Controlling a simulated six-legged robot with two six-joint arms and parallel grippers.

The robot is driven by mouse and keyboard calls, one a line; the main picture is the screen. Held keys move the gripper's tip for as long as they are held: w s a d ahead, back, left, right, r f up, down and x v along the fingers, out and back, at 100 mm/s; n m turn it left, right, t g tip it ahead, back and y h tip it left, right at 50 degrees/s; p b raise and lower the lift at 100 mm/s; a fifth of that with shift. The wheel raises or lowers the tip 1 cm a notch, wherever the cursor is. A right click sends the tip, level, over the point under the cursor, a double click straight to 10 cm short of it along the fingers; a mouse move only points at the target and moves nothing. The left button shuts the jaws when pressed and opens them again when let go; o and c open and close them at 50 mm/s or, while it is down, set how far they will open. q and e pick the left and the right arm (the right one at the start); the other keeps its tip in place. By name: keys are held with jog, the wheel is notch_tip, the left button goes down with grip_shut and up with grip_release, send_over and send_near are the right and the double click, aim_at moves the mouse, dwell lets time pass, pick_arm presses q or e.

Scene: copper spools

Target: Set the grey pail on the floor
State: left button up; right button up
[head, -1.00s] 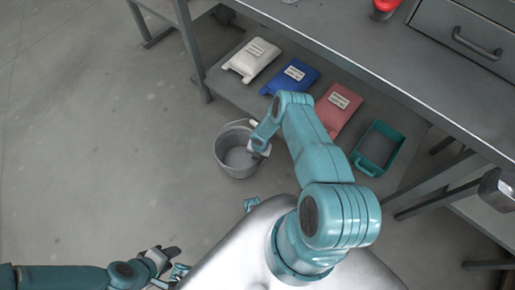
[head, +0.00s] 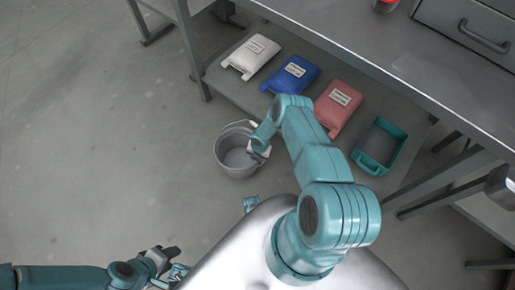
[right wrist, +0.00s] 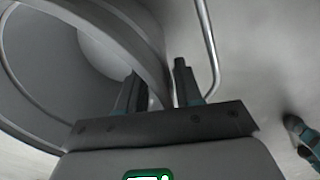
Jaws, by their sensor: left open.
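The grey pail (head: 236,162) is upright in the middle of the head view, in front of the low shelf. I cannot tell from the pictures whether its bottom touches the floor (head: 95,150). My right gripper (head: 260,150) is at the right side of its rim. In the right wrist view the pail's wall (right wrist: 150,50) passes between my two fingers (right wrist: 158,85), which are shut on it. A thin wire handle (right wrist: 210,50) hangs beside the right finger. My left gripper (head: 177,262) is open and empty at the lower left, apart from the pail.
A grey workbench (head: 350,52) has a low shelf (head: 225,82) bearing white (head: 250,57), blue (head: 290,74) and red (head: 338,105) labelled packs and a teal bin (head: 361,160). A red object (head: 385,5) is on the bench top. The floor at left is clear.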

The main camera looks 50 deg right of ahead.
notch_tip(320, 180, up, 12)
jog(key=p, duration=0.8)
jog(key=s+a+r+m+y, duration=0.1)
jog(key=a+r+m+y, duration=0.1)
jog(key=a+r+m, duration=0.55)
jog(key=s+a+r+m+y, duration=0.15)
jog(key=a+r+m, duration=0.3)
jog(key=a, duration=0.55)
jog(key=s+a+r+m, duration=0.7)
jog(key=s+r+m, duration=0.2)
jog(key=r+m, duration=0.2)
jog(key=m, duration=0.2)
jog(key=shift+s+r+m, duration=0.3)
jog(key=shift+s+r, duration=0.05)
